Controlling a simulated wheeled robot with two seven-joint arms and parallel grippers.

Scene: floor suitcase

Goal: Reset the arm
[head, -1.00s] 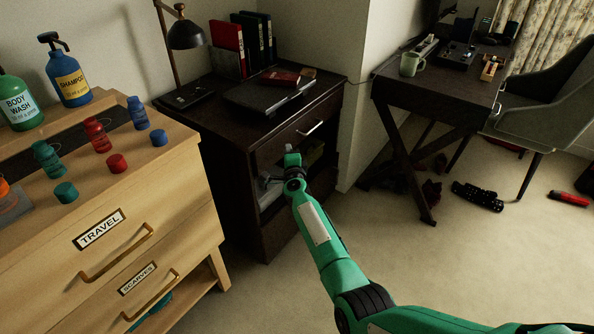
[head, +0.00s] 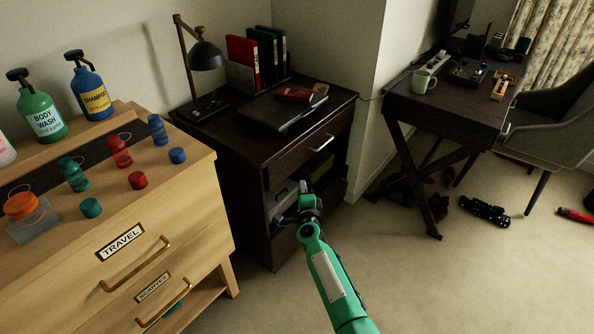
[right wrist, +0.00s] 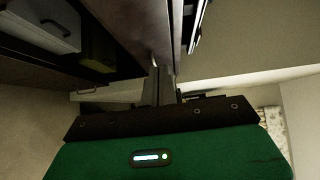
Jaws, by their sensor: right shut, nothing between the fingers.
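My right arm is green and reaches up from the bottom of the head view. Its gripper (head: 304,188) is in front of the open shelf of the dark cabinet (head: 282,160). In the right wrist view the gripper (right wrist: 165,72) points toward the cabinet's edge, with its fingers together and nothing held. Whether the fingertips touch the cabinet is unclear. My left gripper is in neither view.
A wooden dresser (head: 190,235) with bottles and caps stands at left. A dark desk (head: 440,105) with a mug (head: 423,82) is at right, beside a grey chair (head: 550,130).

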